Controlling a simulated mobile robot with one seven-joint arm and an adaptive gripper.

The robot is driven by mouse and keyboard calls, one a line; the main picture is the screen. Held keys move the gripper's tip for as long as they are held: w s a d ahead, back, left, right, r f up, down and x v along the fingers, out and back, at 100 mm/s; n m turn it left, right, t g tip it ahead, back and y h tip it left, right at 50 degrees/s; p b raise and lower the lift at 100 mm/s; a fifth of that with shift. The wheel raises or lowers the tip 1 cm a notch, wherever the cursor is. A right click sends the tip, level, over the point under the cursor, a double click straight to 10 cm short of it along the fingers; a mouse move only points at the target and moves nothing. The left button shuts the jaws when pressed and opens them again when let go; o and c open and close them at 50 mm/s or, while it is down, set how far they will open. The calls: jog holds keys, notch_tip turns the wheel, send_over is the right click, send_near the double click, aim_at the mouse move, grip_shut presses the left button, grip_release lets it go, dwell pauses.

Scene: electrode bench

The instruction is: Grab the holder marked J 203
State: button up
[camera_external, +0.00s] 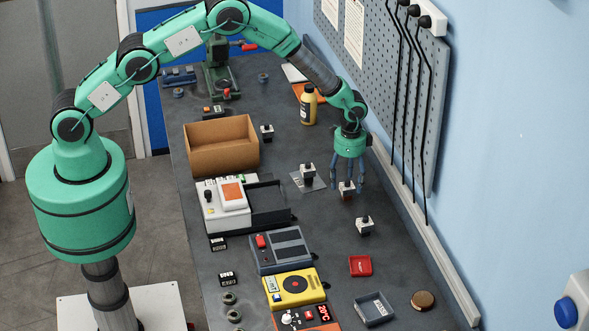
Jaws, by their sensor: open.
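My gripper (348,186) points straight down over the right part of the bench, with its blue fingers spread. A small dark holder with a pale top (347,190) shows between the fingers. I cannot tell whether they touch it. Similar small holders with pale tops stand nearby: one to the left on a light plate (307,172), one nearer the camera (364,225), and one beside the cardboard box (267,131). Their markings are too small to read, so I cannot tell which one is J 203.
A yellow bottle (309,105) stands behind my gripper. An open cardboard box (221,145) and a white instrument (222,205) are to the left. A grey device (281,249), yellow device (294,288) and red tray (360,266) are nearer. The pegboard (385,70) rises close on the right.

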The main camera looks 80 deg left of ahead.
jog(key=shift+f, duration=1)
grip_shut()
